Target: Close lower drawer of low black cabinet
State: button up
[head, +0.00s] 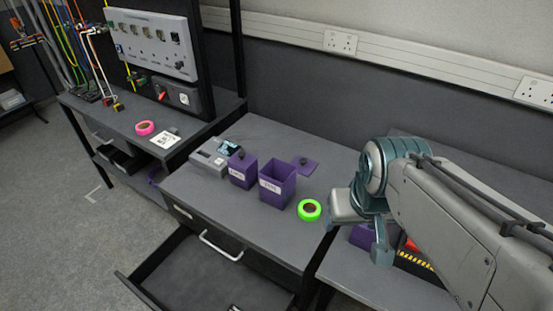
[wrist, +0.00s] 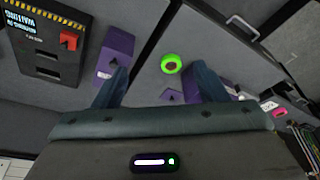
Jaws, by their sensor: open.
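The low black cabinet (head: 235,214) stands in the middle of the head view, with a grey top. Its upper drawer (head: 185,214) is shut and has a pale bar handle (head: 220,247). Below it, the lower drawer (head: 185,279) is pulled out toward the lower left; its near end is cut off by the picture edge. My gripper (wrist: 162,78) is open and empty, above the worktops to the right of the drawer and apart from it. In the head view its fingers are partly hidden by my arm. A pale handle (wrist: 241,27) shows at the wrist view's top.
On the cabinet top are an open purple bin (head: 277,184), a smaller purple box (head: 242,170), a grey device (head: 209,158) and green tape (head: 309,210). A black-and-yellow box (head: 415,262) sits under my arm. Floor (head: 60,215) is clear left of the drawer.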

aim_at(184, 273)
jog(key=u, duration=0.55)
jog(key=k, duration=1.3)
jog(key=u, duration=0.9)
jog(key=i, duration=0.75)
jog(key=z, duration=0.1)
jog(key=k, duration=0.5)
jog(key=u, duration=0.6)
jog(key=i, duration=0.55)
jog(key=z, duration=0.7)
